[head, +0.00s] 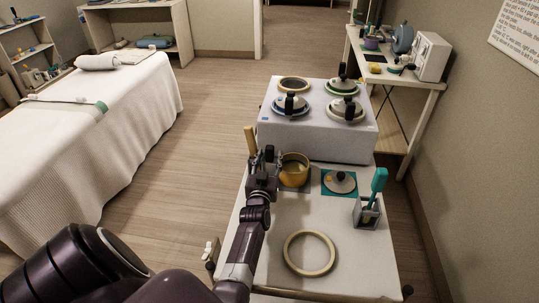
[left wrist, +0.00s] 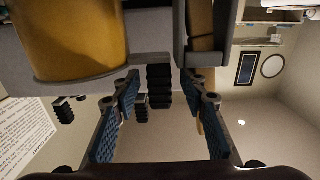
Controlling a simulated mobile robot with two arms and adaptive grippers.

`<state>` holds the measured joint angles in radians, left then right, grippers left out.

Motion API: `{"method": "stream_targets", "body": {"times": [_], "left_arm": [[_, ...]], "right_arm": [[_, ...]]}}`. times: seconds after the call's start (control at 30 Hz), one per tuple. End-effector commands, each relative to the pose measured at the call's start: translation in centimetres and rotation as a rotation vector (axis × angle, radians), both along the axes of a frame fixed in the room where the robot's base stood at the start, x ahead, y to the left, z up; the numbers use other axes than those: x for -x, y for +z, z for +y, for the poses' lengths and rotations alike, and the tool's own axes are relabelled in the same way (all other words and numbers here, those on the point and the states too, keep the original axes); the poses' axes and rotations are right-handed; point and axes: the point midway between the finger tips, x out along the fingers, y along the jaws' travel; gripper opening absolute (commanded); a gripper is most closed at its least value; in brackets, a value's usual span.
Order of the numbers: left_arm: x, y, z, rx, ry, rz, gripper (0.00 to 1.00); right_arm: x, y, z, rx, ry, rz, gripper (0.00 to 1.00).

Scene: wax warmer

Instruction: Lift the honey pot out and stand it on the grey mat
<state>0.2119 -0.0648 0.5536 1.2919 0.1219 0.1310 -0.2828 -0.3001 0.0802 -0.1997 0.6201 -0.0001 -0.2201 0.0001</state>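The honey pot (head: 294,168), a yellow-amber open pot, stands on the grey mat (head: 291,187) on the white cart. Its yellow side fills the upper left of the left wrist view (left wrist: 70,40). My left gripper (head: 267,157) is just left of the pot. In the left wrist view its blue-padded fingers (left wrist: 165,88) are apart. A black ribbed piece (left wrist: 159,82) shows between them; I cannot tell whether it belongs to the pot. No grip on the pot is visible. My right gripper is not in view.
Behind stands the white warmer (head: 315,140) with three lidded wells and one open well (head: 293,84). A lid (head: 340,182) lies on a teal mat, right of the pot. A holder (head: 366,214) carries a teal-handled tool. A cream ring (head: 310,253) lies in front. A wooden handle (head: 250,139) rises beside my gripper.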

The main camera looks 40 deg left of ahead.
Motion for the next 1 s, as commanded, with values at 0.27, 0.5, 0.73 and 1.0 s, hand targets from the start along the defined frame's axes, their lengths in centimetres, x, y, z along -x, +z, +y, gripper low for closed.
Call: {"method": "stream_targets", "body": {"times": [0.27, 0.5, 0.73, 1.0], "left_arm": [[1.0, 0.2, -0.7, 0.001, -0.001, -0.001, 0.39], [1.8, 0.2, -1.1, -0.001, -0.001, -0.001, 0.39], [2.6, 0.2, -1.6, 0.000, -0.001, 0.000, 0.39], [3.5, 0.2, -2.2, -0.001, 0.000, -0.001, 0.39]], "right_arm": [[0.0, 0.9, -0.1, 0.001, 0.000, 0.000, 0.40], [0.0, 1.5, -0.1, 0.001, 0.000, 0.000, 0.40], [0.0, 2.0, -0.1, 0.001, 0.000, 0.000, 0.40], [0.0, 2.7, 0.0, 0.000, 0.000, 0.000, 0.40]]}}
